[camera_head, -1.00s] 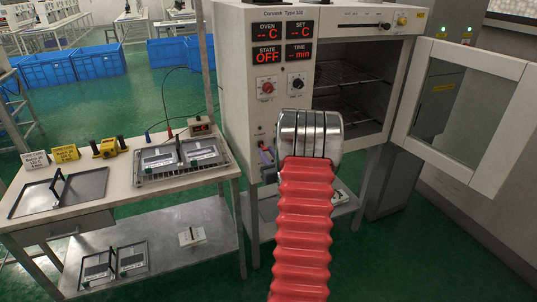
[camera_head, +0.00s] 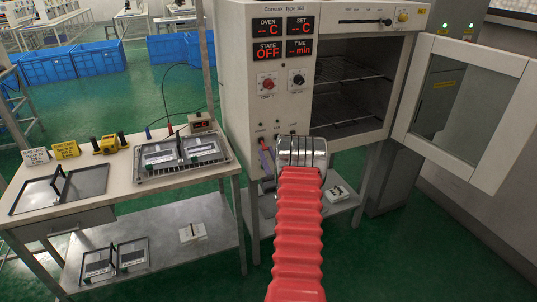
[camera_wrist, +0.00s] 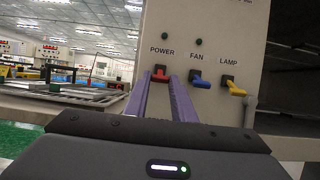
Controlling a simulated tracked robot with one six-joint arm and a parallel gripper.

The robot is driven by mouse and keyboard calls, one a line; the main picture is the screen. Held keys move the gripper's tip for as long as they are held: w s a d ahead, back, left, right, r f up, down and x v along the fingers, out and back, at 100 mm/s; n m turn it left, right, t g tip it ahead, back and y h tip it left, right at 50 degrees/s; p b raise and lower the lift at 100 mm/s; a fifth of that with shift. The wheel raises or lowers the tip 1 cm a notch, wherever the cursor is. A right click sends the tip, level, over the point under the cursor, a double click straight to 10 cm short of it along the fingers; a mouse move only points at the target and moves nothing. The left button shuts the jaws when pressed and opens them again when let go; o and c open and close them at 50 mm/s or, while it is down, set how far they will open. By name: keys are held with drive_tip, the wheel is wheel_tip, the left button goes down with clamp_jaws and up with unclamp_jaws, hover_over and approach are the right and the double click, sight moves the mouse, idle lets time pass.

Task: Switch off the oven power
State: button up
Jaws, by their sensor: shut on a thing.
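The oven (camera_head: 240,70) stands at the centre with its display (camera_head: 268,50) reading STATE OFF and dashes for temperature. In the wrist view, three switches sit in a row on its panel: the red POWER switch (camera_wrist: 160,73), the blue FAN switch (camera_wrist: 201,82) and the yellow LAMP switch (camera_wrist: 233,88). My gripper (camera_wrist: 161,82) has its two purple fingers at the red POWER switch, one on each side, shut on it. In the head view, my gripper (camera_head: 266,148) is at the lower oven panel, largely hidden behind my wrist.
The oven door (camera_head: 470,100) hangs open to the right, with empty racks inside. Green floor is clear in front.

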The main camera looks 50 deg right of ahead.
drive_tip(key=shift+d+f+t+h, duration=0.2)
drive_tip(key=shift+f+t+h, duration=0.1)
drive_tip(key=shift+f+t, duration=0.15)
drive_tip(key=shift+t, duration=0.25)
drive_tip(key=o, duration=1.1)
drive_tip(key=shift+c, duration=0.2)
drive_tip(key=shift+a, duration=0.1)
